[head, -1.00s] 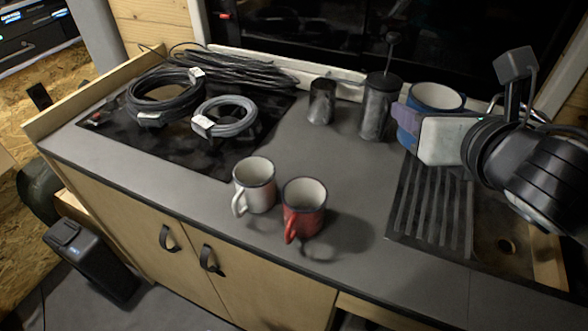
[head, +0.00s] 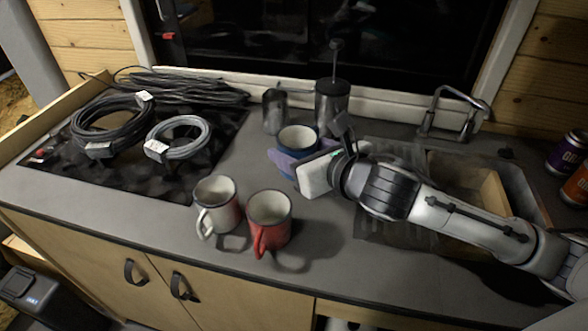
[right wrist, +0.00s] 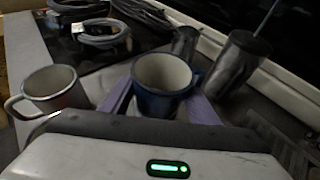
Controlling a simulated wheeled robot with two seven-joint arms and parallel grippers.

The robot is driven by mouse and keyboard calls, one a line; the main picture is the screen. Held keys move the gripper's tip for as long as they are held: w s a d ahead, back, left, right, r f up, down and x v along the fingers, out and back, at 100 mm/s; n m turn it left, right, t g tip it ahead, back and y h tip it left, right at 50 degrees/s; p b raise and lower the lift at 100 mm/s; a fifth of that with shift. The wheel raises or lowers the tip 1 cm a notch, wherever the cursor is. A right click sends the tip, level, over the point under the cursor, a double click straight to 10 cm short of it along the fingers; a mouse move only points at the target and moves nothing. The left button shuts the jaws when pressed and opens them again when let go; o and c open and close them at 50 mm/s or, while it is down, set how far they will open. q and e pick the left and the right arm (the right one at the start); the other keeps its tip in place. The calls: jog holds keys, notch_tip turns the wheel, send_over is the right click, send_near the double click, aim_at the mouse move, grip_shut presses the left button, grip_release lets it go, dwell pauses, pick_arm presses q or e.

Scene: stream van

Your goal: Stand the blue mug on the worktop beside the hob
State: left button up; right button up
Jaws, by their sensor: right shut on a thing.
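The blue mug (head: 297,138) has a pale inside and is held upright in my right gripper (head: 290,160), whose lilac fingers are shut on it. It is over the worktop (head: 190,240), behind the red mug and right of the hob. I cannot tell whether its base touches the worktop. In the right wrist view the blue mug (right wrist: 162,88) sits between the fingers (right wrist: 160,108). The black hob (head: 60,170) is at the left, with cables lying on it. My left gripper is not in view.
A white mug (head: 218,205) and a red mug (head: 270,222) stand near the front edge. A metal cup (head: 275,112) and a French press (head: 331,103) stand behind the blue mug. The sink (head: 465,180) and its tap (head: 470,125) are to the right. Cans (head: 568,152) stand far right.

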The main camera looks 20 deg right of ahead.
jog(key=shift+f, duration=2.35)
jog(key=shift+f, duration=0.1)
jog(key=shift+f, duration=0.1)
jog(key=o, duration=1)
